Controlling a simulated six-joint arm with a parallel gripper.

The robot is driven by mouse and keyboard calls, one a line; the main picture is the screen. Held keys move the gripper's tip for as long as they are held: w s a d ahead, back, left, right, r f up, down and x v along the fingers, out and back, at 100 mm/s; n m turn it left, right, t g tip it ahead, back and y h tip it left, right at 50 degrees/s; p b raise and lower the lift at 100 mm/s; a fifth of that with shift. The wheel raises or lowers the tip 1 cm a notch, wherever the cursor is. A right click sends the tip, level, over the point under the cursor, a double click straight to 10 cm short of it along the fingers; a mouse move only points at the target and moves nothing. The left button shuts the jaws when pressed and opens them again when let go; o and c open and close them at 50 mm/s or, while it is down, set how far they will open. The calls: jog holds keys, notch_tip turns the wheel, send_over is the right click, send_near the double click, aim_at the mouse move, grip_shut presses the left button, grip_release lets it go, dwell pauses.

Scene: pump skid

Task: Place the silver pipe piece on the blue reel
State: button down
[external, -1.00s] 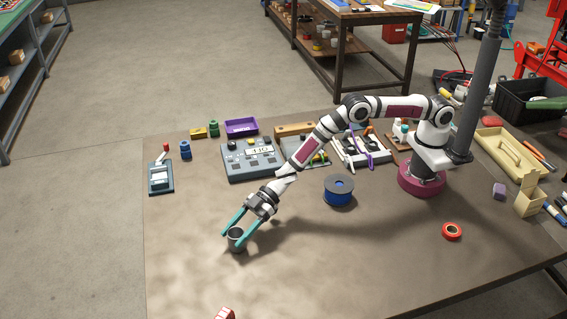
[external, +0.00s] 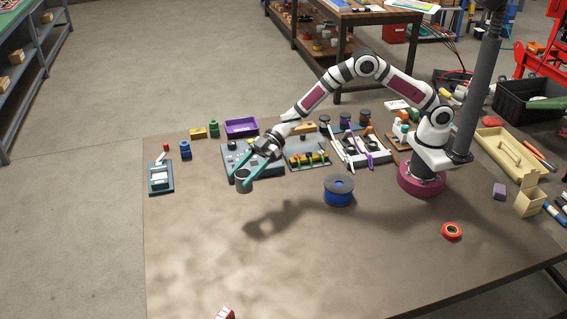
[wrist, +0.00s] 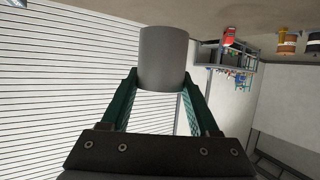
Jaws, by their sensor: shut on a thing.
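The silver pipe piece (external: 244,181) is a short grey cylinder, held upright in the air above the table. My gripper (external: 244,177) has its teal fingers shut on it, one on each side. In the wrist view the pipe piece (wrist: 164,57) sits between the fingertips of my gripper (wrist: 163,85). The blue reel (external: 339,190) lies flat on the table to the right of the gripper, with a dark top flange and a hole in its middle. The gripper and pipe are apart from the reel.
A grey control panel (external: 238,166) stands behind the gripper, with a purple tray (external: 241,127) farther back. A red tape ring (external: 452,231) lies at the right. A grey switch box (external: 160,178) is at the left. The table's front middle is clear.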

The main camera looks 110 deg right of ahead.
jog(key=shift+n+g+y, duration=0.3)
jog(key=shift+n+y, duration=0.1)
jog(key=s+d, duration=0.2)
jog(key=s+d+r, duration=0.1)
jog(key=s+d, duration=0.2)
jog(key=shift+r, duration=0.1)
jog(key=s+d+r+n+g+y, duration=0.1)
jog(key=s+d+r+n+g, duration=0.1)
jog(key=s, duration=0.9)
jog(key=s+d+r+n+g+y, duration=0.1)
jog(key=s+n+y, duration=0.1)
jog(key=s, duration=0.8)
jog(key=s+d+r+n+g+y, duration=0.1)
jog(key=s+d+r+g, duration=0.1)
jog(key=s, duration=0.9)
send_over(339, 183)
notch_tip(339, 183, down, 7)
jog(key=shift+s+a+f, duration=0.1)
jog(key=shift+f, duration=0.1)
notch_tip(339, 183, down, 3)
jog(key=shift+f, duration=0.5)
jog(key=shift+f, duration=0.15)
